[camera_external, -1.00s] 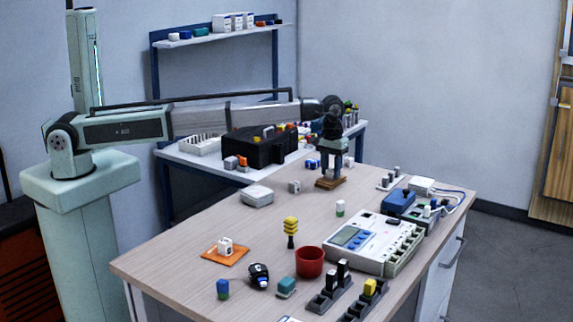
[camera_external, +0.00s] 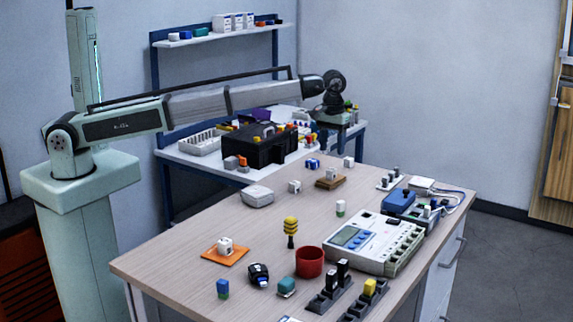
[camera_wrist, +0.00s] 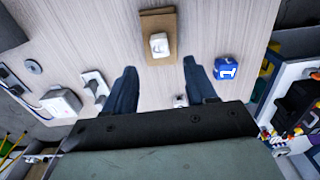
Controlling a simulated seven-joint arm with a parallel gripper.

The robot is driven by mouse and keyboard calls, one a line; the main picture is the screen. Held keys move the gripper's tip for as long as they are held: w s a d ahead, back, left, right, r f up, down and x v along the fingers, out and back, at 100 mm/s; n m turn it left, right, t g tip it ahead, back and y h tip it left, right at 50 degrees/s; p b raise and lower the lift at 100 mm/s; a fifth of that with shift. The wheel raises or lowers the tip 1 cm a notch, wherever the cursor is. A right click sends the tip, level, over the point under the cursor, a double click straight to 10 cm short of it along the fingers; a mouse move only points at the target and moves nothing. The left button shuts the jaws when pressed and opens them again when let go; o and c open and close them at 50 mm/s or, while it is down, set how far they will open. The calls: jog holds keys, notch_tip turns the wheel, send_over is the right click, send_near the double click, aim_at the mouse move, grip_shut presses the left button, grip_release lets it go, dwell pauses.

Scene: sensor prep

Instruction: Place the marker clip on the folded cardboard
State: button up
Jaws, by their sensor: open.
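The folded cardboard (camera_external: 329,183) is a flat brown piece on the far part of the table; it also shows at the top of the wrist view (camera_wrist: 158,18). A small white block, which looks like the marker clip (camera_wrist: 159,44), rests on the cardboard, near its lower end in the wrist view. It appears small on the cardboard in the external view (camera_external: 330,173). My gripper (camera_wrist: 159,66) is open, with its two dark fingers apart and nothing held between them. It is raised above the table, clear of the clip and cardboard.
A blue block with white marking (camera_wrist: 226,68) lies beside the cardboard. A small white block (camera_external: 349,162) stands behind it. A white-topped device (camera_wrist: 61,102) and switches are on the other side. A grey-white block (camera_external: 294,186) stands nearer on the table.

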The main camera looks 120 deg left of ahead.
jog(key=shift+r, duration=2)
